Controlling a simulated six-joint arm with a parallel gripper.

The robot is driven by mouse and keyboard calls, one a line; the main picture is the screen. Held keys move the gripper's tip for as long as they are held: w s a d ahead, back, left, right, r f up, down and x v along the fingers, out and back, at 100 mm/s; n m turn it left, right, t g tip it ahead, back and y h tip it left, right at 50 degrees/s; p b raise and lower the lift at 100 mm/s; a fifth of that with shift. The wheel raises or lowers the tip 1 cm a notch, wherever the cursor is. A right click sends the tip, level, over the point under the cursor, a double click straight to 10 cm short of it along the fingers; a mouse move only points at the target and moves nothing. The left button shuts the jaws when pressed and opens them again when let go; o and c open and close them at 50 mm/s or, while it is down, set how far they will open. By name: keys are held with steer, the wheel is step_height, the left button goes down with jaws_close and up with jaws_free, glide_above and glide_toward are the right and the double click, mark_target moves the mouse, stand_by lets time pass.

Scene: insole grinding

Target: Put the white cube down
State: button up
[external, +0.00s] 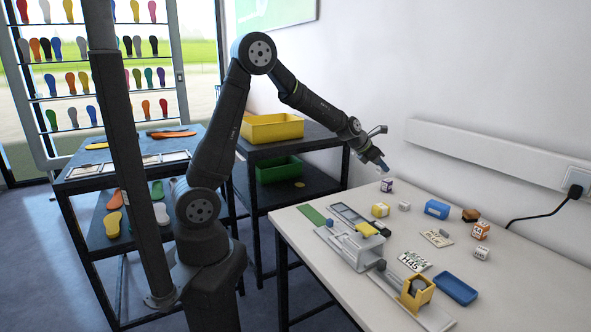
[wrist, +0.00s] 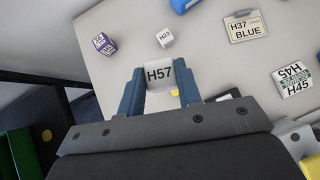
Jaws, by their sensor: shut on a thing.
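My gripper (wrist: 160,85) has two blue fingers shut on a white cube (wrist: 158,74) marked H57, which sits between the fingertips in the wrist view. In the external view my gripper (external: 383,166) is in the air above the far left end of the white table (external: 330,275); the held cube cannot be made out there. A second, small white cube (wrist: 166,38) marked H23 stands on the table; it also shows in the external view (external: 404,206). Another white cube (external: 481,253) stands farther right.
A purple-and-white cube (external: 387,185), a yellow-and-white cube (external: 380,209) and a blue box (external: 437,209) stand nearby. Label plates (external: 416,261), a grey fixture (external: 352,245) and a blue tray (external: 456,289) occupy the table. Bare tabletop shows between them. A wall runs behind.

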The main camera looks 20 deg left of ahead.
step_height(320, 180, up, 10)
steer(key=r, duration=0.1)
steer(key=w+a+n+t+y, duration=0.2)
steer(key=w+a+n, duration=0.1)
steer(key=w+a, duration=0.8)
steer(key=w+a+n+t+y, duration=0.1)
steer(key=w+a+n, duration=0.2)
steer(key=w+a, duration=0.85)
steer(key=w+a+n+t+y, duration=0.1)
steer(key=w+a+n+y, duration=0.1)
steer(key=a, duration=1.2)
steer(key=w+a+n+y, duration=0.1)
steer(key=a+n+y, duration=0.1)
steer(key=a, duration=1.3)
steer(key=n+g+y, duration=0.2)
steer(key=n+y, duration=0.5)
steer(key=n, duration=0.4)
glide_above(156, 152)
steer(key=s+d, duration=0.3)
step_height(156, 152, down, 10)
steer(key=shift+s+d+r, duration=0.1)
steer(key=shift+r, duration=0.15)
steer(key=shift+f, duration=2.05)
steer(key=shift+f, duration=0.1)
